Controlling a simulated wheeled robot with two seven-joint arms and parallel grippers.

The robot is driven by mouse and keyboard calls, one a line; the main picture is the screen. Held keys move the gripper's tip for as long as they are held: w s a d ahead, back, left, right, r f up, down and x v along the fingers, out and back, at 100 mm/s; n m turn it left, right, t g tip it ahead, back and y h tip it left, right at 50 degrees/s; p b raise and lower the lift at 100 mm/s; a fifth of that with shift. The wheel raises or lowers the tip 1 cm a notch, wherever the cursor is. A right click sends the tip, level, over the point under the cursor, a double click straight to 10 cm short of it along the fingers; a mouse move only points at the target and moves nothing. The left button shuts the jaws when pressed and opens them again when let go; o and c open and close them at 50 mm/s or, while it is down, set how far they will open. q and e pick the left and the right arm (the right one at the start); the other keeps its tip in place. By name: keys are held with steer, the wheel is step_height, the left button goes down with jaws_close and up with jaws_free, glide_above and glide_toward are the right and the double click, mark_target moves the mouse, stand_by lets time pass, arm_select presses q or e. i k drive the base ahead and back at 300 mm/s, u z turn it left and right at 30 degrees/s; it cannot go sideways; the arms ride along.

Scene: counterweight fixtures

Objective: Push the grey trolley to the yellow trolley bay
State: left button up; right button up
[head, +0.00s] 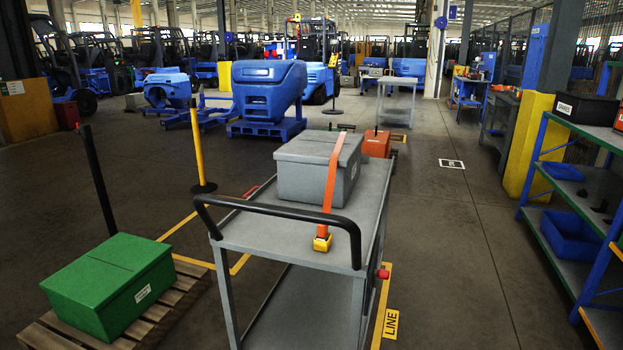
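The grey trolley (285,238) stands in the near middle of the head view, its black push handle (290,207) facing me. A grey lidded box (305,170) sits on its top shelf, with an orange strap (333,185) over it ending in a yellow buckle. The trolley hides much of this marking, so I cannot tell the bay's full outline. Neither gripper is in view.
A green box (115,287) on a wooden pallet (165,315) lies at near left. A black post (98,180) and a yellow post (199,150) stand beyond it. Blue-framed shelving (540,185) lines the right. Floor right of the trolley is clear. A blue counterweight (268,92) stands behind.

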mark_target(323, 299)
steer(key=u, duration=0.75)
steer(key=k, duration=0.2)
steer(key=z, duration=1.75)
steer(key=i, duration=0.8)
steer(key=u, duration=0.25)
